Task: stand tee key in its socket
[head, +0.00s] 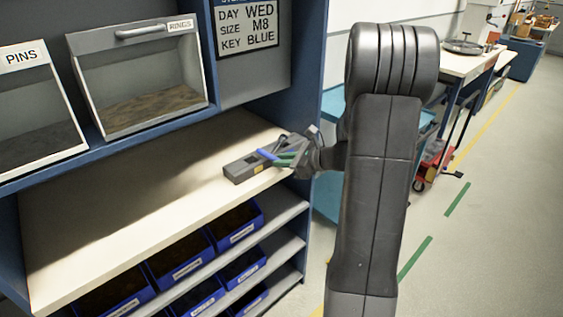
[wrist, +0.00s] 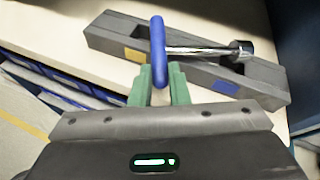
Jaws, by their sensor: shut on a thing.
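The tee key has a blue handle (wrist: 158,52) and a chrome shaft (wrist: 200,50) with a thick socket end (wrist: 240,51). My gripper (wrist: 160,84) has green fingers shut on the blue handle. In the wrist view the shaft points right, lying across the view in front of a long grey block (wrist: 115,36). I cannot tell whether it touches the block. The block has a dark recess, a yellow label (wrist: 135,56) and a blue label (wrist: 224,87). In the head view, the block (head: 239,172) lies on the bench, with the handle (head: 266,154) and my gripper (head: 287,158) at its right.
The pale bench top (head: 120,212) is clear left of the block. Above are bins marked PINS (head: 25,56) and RINGS (head: 180,25), and a sign (head: 247,27) reading WED, M8, BLUE. Blue bins (head: 236,226) fill shelves below. A blue upright stands right of the bench.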

